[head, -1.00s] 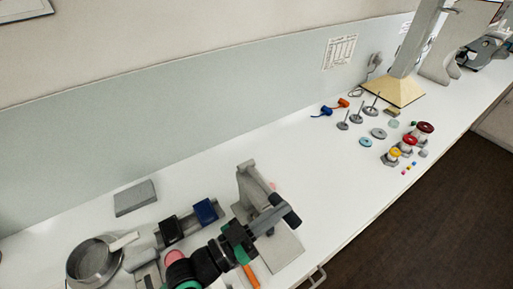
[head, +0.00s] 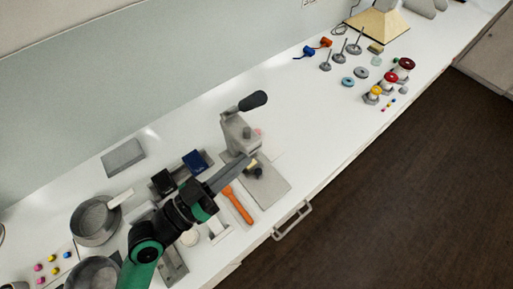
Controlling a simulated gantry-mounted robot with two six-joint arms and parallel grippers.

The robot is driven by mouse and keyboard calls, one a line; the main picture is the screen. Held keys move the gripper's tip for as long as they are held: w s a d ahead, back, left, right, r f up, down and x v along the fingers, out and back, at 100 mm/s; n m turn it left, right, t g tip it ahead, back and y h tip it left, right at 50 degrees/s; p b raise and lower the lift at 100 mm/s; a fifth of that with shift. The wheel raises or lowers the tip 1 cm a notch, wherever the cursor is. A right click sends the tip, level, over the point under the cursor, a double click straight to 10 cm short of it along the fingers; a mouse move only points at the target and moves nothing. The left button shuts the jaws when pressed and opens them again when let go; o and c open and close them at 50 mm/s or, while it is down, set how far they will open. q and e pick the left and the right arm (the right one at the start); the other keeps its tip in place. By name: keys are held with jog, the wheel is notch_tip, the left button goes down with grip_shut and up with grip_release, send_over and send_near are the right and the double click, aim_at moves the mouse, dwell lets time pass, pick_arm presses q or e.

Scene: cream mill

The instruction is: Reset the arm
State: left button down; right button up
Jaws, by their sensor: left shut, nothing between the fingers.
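My left arm comes in from the lower left, and its gripper (head: 246,162) is shut and empty. Its long grey fingers reach over the base of a grey lever press (head: 238,135), close to the press column. I cannot tell whether they touch it. The press lever, with a black handle (head: 252,101), points up and to the right, clear of the gripper. A small dark and tan piece (head: 257,171) sits on the press base plate (head: 272,190), near the fingertips. My right gripper is not in view.
An orange-handled tool (head: 238,204) lies beside the press. Pans (head: 95,221), a blue block (head: 195,161) and a grey slab (head: 123,157) are to the left. Spools (head: 389,78), discs and stands are at upper right. Bench between is clear; a drawer handle (head: 291,221) juts from the front edge.

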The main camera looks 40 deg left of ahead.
pick_arm(q)
jog(key=shift+v, duration=1.1)
jog(key=shift+r, duration=0.1)
